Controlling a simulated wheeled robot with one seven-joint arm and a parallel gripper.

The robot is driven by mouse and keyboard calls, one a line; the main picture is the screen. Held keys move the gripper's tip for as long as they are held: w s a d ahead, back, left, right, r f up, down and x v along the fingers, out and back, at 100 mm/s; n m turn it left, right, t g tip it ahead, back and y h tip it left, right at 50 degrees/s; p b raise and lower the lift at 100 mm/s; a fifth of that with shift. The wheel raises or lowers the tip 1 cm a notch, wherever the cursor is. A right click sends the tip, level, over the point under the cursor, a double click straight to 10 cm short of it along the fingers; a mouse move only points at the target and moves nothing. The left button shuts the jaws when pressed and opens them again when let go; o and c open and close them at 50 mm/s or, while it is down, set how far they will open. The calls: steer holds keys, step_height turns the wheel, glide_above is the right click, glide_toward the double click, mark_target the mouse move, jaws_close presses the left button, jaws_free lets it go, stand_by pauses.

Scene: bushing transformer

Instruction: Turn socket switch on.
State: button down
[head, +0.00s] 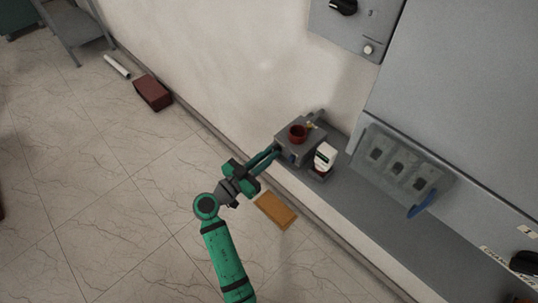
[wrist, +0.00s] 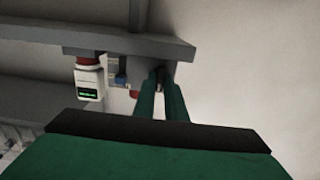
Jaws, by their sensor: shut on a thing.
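My gripper (head: 275,151) reaches the left side of a grey box (head: 289,149) on the wall ledge. In the wrist view its two green fingers (wrist: 159,76) are close together, shut on a small dark piece at the grey box face, which looks like the socket switch. The fingertips hide most of this piece, so I cannot tell which way it is turned.
A white device (head: 325,157) stands right of the box; its green display (wrist: 88,94) shows in the wrist view. A red round cup-like part (head: 298,132) sits on the box. An orange-brown slab (head: 276,210) lies on the floor below.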

steer(key=shift+s+f, duration=0.1)
steer(key=shift+f, duration=0.15)
steer(key=c, duration=2.1)
jaws_free()
steer(key=shift+r, duration=0.1)
steer(key=v, duration=1)
steer(key=shift+s+a, duration=0.3)
